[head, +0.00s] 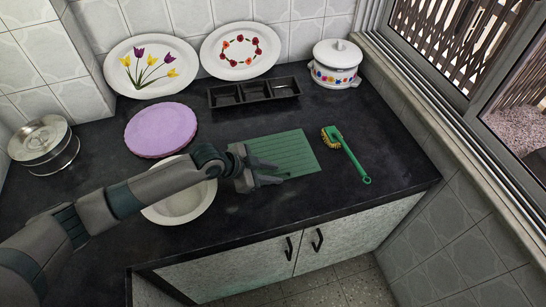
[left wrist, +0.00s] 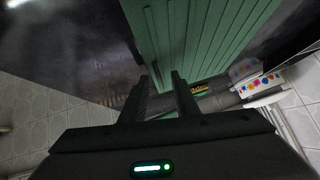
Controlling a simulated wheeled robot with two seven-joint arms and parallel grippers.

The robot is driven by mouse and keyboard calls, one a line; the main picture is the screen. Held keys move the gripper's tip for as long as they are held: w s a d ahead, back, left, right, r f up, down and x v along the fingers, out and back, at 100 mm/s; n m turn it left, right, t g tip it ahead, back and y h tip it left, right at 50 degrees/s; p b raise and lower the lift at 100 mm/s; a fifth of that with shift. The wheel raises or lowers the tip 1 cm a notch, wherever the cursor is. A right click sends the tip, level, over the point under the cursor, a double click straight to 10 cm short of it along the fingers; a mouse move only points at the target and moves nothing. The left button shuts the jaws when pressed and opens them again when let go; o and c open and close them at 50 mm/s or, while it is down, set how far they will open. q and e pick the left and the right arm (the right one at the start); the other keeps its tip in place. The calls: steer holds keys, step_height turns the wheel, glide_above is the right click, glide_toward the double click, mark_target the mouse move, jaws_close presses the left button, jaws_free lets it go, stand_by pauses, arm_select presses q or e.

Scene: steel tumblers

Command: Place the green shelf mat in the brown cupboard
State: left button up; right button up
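The green shelf mat (head: 285,150), a flat ridged rectangle, lies on the black counter in the head view. It also fills the upper middle of the left wrist view (left wrist: 195,40). My left gripper (head: 279,172) is at the mat's near left part in the head view. Its two fingers (left wrist: 164,80) are apart with a gap between them, and their tips are close to the mat's edge. I cannot tell whether they touch it. My right gripper is not in view. No brown cupboard shows; only pale-grey doors (head: 335,240) with dark handles show below the counter, and they look shut.
A green brush (head: 347,155) lies right of the mat. A black divided tray (head: 254,92) is behind it. A white bowl (head: 180,205) is under my left arm, with a purple plate (head: 160,130) behind. A floral pot (head: 336,64) stands at the back right.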

arm_select(q)
jaws_close()
steer(key=shift+r, duration=0.1)
steer(key=shift+r+b, duration=0.3)
steer(key=shift+r, duration=0.15)
steer(key=r, duration=0.1)
steer(key=r+b, duration=0.1)
steer(key=r, duration=0.1)
steer(key=shift+s+d+r, duration=0.15)
steer(key=shift+d, duration=0.2)
steer(key=s+d+r+b, duration=0.3)
steer(key=s+d+r, duration=0.2)
steer(key=d, duration=0.4)
steer(key=shift+s+d+r, duration=0.2)
steer(key=shift+s+r, duration=0.1)
steer(key=shift+r, duration=0.55)
